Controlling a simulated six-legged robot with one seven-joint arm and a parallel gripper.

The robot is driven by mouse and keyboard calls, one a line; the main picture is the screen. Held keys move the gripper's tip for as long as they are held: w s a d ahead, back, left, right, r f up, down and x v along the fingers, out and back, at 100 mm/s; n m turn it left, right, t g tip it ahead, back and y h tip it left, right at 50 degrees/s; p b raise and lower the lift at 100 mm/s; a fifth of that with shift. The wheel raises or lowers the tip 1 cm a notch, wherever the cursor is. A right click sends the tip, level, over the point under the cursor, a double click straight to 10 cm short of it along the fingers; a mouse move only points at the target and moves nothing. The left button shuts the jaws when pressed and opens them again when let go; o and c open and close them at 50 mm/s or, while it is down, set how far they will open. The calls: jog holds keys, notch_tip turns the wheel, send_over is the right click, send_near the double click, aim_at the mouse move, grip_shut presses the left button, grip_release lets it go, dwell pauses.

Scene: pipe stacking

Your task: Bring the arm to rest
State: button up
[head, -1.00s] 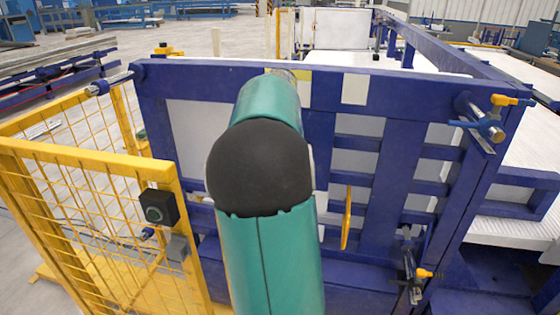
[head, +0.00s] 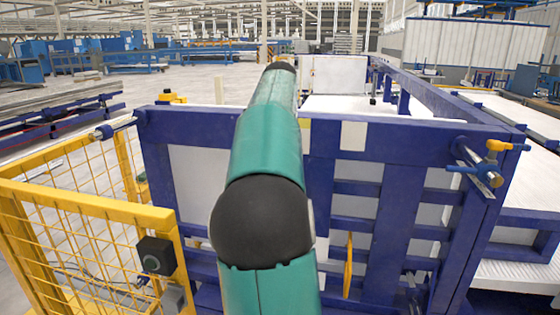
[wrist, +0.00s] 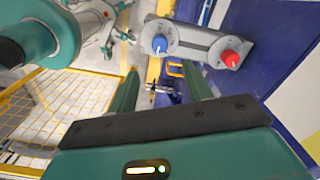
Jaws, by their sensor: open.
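My arm (head: 265,150), teal with a black joint cap, reaches forward over the blue frame in the head view. Its far end hides my gripper there. In the wrist view my gripper (wrist: 160,68) is open, with its two teal fingers apart and nothing between them. A grey box with a blue knob (wrist: 159,43) and a red knob (wrist: 230,59) lies beyond the fingertips, to the upper right. I cannot tell how far away it is.
A blue frame (head: 400,135) with white panels stands in front of me. Yellow mesh fencing (head: 90,240) is at the left, with a black box (head: 156,256) on its post. A yellow-handled clamp (head: 488,152) sits at the frame's right corner. Open floor (head: 200,88) lies behind.

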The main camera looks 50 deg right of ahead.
jog(key=shift+r, duration=0.7)
jog(key=shift+s, duration=0.1)
